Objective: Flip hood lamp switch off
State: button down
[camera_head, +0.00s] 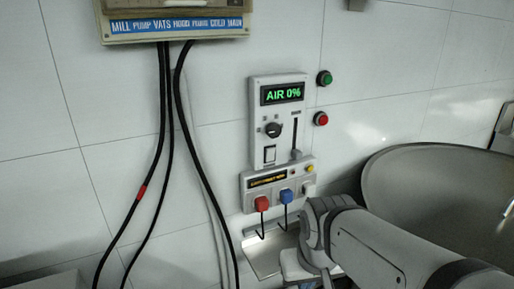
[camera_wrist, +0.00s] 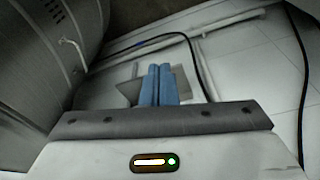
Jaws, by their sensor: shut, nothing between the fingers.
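A grey wall panel (camera_head: 280,122) shows a green "AIR 0%" display. It carries a dark rotary knob (camera_head: 272,130), a vertical slider (camera_head: 295,140) and a white rocker switch (camera_head: 269,154) below the knob. Its lettering is too small to read, so I cannot tell for sure that the rocker is the hood lamp switch or which way it is set. My gripper (camera_wrist: 159,72) shows blue fingers pressed together and empty in the wrist view. In the head view my arm hides the fingers, low and to the right of the panel. The panel is not recognisable in the wrist view.
Below the panel is a smaller socket box (camera_head: 279,184) with a red plug (camera_head: 262,203) and a blue plug (camera_head: 286,196). Green (camera_head: 324,78) and red (camera_head: 321,118) buttons sit right of the panel. Black cables (camera_head: 165,130) hang at left. A large metal vessel (camera_head: 435,185) stands right.

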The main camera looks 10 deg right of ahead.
jog(key=w+d+r+m+t+y+p, duration=0.3)
jog(key=w+r+m+t+p, duration=0.4)
jog(key=w+r+m+p, duration=0.3)
jog(key=w+r+m, duration=0.4)
jog(key=w+r, duration=0.3)
jog(key=r, duration=0.3)
jog(key=shift+w+d+m, duration=0.15)
jog(key=shift+m, duration=0.15)
send_near(271, 153)
notch_tip(271, 153, down, 4)
jog(key=w, duration=0.3)
jog(key=shift+w+a+r+p, duration=0.1)
jog(key=shift+w+a+p, duration=0.4)
jog(key=shift+w+a, duration=0.15)
